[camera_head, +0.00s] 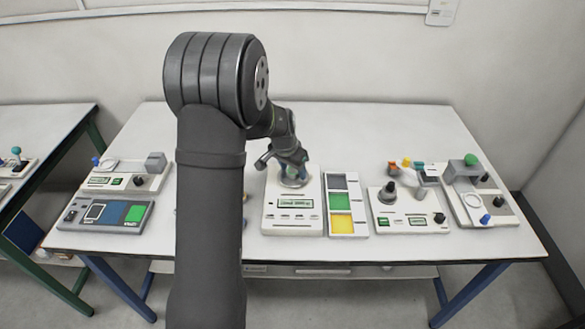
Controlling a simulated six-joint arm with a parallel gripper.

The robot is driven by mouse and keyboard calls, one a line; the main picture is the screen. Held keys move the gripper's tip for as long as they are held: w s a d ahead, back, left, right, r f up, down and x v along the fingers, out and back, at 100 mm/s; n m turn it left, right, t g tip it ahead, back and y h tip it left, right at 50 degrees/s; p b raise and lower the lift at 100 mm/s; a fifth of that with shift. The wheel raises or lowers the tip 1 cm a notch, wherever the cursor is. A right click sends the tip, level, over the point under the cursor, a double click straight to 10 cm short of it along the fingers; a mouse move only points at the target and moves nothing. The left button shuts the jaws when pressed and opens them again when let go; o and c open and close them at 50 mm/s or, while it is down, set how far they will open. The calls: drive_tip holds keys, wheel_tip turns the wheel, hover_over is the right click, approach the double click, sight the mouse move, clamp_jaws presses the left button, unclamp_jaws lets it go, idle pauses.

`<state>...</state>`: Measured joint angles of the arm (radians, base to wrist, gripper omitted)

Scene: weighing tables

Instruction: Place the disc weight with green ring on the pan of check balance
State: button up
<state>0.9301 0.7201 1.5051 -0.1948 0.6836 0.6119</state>
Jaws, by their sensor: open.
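My gripper (292,172) is low over the round pan (291,183) of a white balance (293,222) at the middle of the table. Its jaws are open. The balance has a green display on its front. Small bluish and greenish patches show around the fingers, but I cannot tell whether a disc weight with a green ring is there. The gripper covers much of the pan. I cannot read any label that marks this or another device as the check balance.
A tray with grey, green and yellow fields (341,204) stands close to the balance's right. Further right are two devices with knobs (411,209) (479,204). Two more devices (128,176) (106,214) stand at left. My arm hides the table left of centre. The back is clear.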

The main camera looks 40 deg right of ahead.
drive_tip(key=shift+r, duration=0.1)
drive_tip(key=v, duration=1.2)
drive_tip(key=x, duration=1.2)
drive_tip(key=shift+f, duration=0.25)
wheel_tip(320, 180, up, 3)
drive_tip(key=shift+f, duration=0.2)
drive_tip(key=shift+r, duration=0.35)
